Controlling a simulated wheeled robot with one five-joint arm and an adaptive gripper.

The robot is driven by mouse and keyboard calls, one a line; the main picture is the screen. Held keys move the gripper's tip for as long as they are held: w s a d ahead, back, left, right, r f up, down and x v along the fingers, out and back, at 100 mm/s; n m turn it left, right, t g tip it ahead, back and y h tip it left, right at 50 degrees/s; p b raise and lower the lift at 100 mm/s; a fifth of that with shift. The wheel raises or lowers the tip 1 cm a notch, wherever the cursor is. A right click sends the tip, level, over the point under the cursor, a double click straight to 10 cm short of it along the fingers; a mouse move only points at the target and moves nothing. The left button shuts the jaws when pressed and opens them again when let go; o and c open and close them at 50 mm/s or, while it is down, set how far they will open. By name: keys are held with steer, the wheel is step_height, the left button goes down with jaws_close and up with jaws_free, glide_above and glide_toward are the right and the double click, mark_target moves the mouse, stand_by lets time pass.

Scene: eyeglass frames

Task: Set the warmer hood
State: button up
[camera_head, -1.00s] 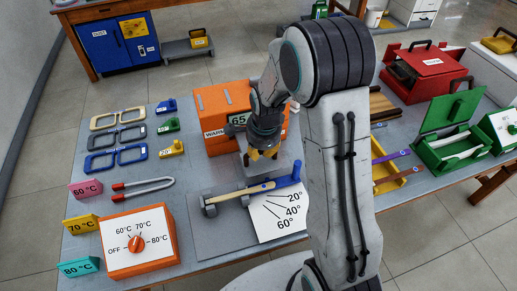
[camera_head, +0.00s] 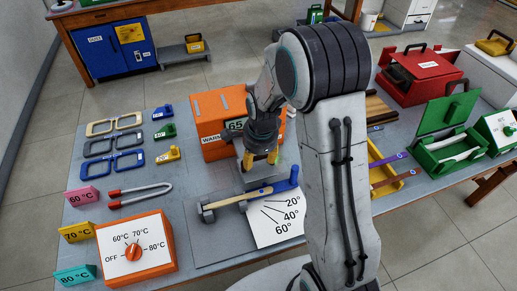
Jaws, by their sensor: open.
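The orange warmer (camera_head: 212,108) stands at the back middle of the table, its label starting with "WARM" and its display reading 65. My arm hides its right part. I cannot tell a separate hood from its body. My gripper (camera_head: 260,160) points down just in front of the warmer, yellow fingertips apart, above a grey block-like piece (camera_head: 242,181). I cannot tell whether the fingers touch that piece. An orange dial box (camera_head: 155,268) with a red-orange knob (camera_head: 133,252), marked OFF, 60, 70 and 80 °C, stands at the front left.
A wooden-handled bar with a blue end (camera_head: 293,176) lies before the gripper, beside a white angle card (camera_head: 275,228). Eyeglass frames (camera_head: 100,146), small coloured blocks (camera_head: 167,153) and a red-tipped U-shaped tool (camera_head: 140,190) lie left. A green box (camera_head: 447,158) stands right.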

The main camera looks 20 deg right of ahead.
step_height(320, 180, up, 11)
steer(key=s, duration=0.2)
steer(key=shift+s+r, duration=0.15)
steer(key=shift+r, duration=0.05)
stand_by(0.7)
steer(key=s+f+n+g, duration=0.2)
steer(key=s+n, duration=0.8)
steer(key=n, duration=0.6)
steer(key=s+r+n+t, duration=0.2)
steer(key=s+r, duration=0.4)
steer(key=s, duration=0.4)
steer(key=shift+d+r+t, duration=0.2)
steer(key=shift+r+t, duration=0.2)
steer(key=shift+t, duration=0.4)
